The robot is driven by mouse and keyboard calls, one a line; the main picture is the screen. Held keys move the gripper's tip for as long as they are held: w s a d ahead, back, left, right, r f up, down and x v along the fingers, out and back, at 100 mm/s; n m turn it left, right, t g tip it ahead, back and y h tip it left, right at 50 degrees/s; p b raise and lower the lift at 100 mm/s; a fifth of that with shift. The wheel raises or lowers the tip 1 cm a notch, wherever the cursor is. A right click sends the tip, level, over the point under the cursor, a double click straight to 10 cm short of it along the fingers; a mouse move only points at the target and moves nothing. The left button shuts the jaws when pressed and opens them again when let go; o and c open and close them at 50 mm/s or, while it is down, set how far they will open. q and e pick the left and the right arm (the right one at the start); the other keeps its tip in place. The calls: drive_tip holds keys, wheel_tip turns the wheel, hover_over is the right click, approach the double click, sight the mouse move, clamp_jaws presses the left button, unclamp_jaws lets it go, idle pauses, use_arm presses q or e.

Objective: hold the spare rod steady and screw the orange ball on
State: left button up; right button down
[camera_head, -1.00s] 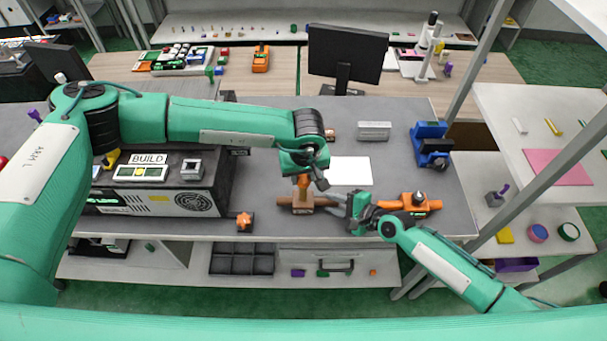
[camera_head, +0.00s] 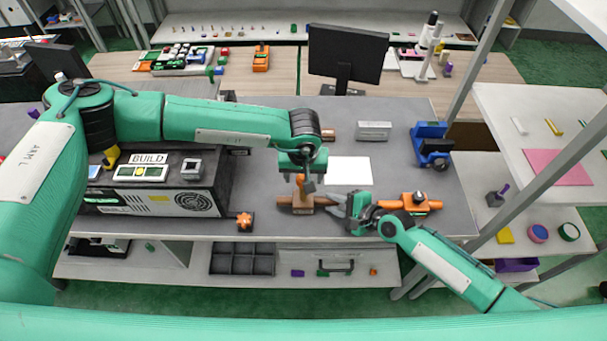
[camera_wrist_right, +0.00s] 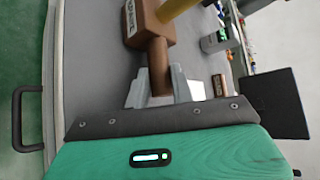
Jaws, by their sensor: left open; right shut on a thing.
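A brown block with a label (camera_head: 303,202) stands on the grey bench, with brown stubs at its sides. It also fills the top of the right wrist view (camera_wrist_right: 150,22). An orange upright piece (camera_head: 299,180) rises from it; in the wrist view a yellow-orange rod (camera_wrist_right: 176,8) stands in the block. I cannot tell a separate ball on top. My left gripper (camera_head: 306,185) is open, directly above and beside the upright piece, partly hiding it. My right gripper (camera_head: 335,206) is shut on the block's brown side bar (camera_wrist_right: 159,68), on the block's right.
An orange fixture (camera_head: 415,203) sits just behind my right wrist. The BUILD box (camera_head: 150,188) stands further left. A white sheet (camera_head: 350,171) and blue device (camera_head: 430,146) lie behind.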

sight(302, 177)
use_arm(q)
drive_tip(key=shift+r, duration=0.15)
drive_tip(key=shift+r, duration=1.35)
drive_tip(key=n, duration=0.5)
drive_tip(key=shift+n+y, duration=0.4)
drive_tip(key=n, duration=0.6)
drive_tip(key=shift+g+y, duration=0.3)
drive_tip(key=shift+g, duration=0.1)
drive_tip(key=n, duration=0.5)
drive_tip(key=shift+n+g, duration=0.4)
drive_tip(key=n, duration=0.5)
drive_tip(key=shift+w+g, duration=0.1)
drive_tip(key=shift+g, duration=0.3)
